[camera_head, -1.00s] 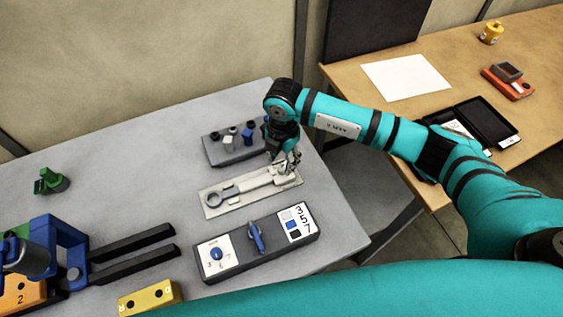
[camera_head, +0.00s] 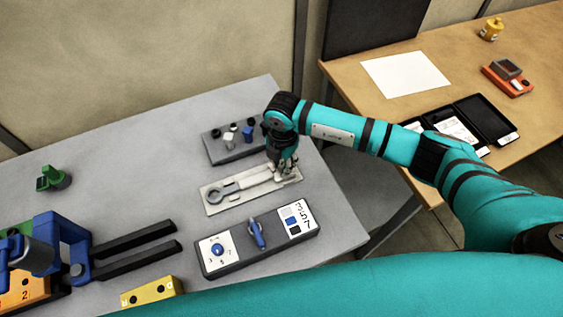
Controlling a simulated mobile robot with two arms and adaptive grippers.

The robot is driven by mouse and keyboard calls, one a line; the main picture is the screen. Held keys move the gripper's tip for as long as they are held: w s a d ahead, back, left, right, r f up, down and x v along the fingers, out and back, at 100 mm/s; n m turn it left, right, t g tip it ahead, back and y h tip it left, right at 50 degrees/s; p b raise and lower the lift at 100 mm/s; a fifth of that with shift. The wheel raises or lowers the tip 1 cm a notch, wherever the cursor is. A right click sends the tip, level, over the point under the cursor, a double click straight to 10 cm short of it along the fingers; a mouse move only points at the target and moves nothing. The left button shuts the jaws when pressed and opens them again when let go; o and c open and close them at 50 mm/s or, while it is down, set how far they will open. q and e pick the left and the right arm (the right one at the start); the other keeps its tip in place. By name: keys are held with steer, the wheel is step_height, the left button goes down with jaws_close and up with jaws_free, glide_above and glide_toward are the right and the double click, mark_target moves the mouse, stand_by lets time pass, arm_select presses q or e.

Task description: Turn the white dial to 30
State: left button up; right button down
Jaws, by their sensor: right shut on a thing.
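A white dial face (camera_head: 213,262) with a round blue knob (camera_head: 217,249) is at the left end of a dark grey box on the grey table. Its marks are too small to read. My right gripper (camera_head: 285,172) is behind and to the right of that box, away from the dial. It is shut on the right end of a pale wrench (camera_head: 240,186), which lies along a flat light tray (camera_head: 222,205). The fingers partly hide this end. My left gripper is not in view.
A blue lever (camera_head: 256,234) and a number panel (camera_head: 296,216) share the dial's box. A grey block with several pegs (camera_head: 235,150) stands behind the tray. A blue fixture with dark rails (camera_head: 130,240) and a yellow block (camera_head: 152,291) are at left.

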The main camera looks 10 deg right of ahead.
steer(key=n+b, duration=0.2)
steer(key=shift+f+n+b, duration=0.15)
steer(key=shift+n+b, duration=0.25)
steer(key=n+b, duration=0.6)
steer(key=shift+n+b, duration=1.5)
steer(key=shift+b, duration=0.05)
steer(key=shift+r, duration=0.2)
steer(key=c, duration=1.2)
jaws_free()
steer(key=shift+o, duration=0.2)
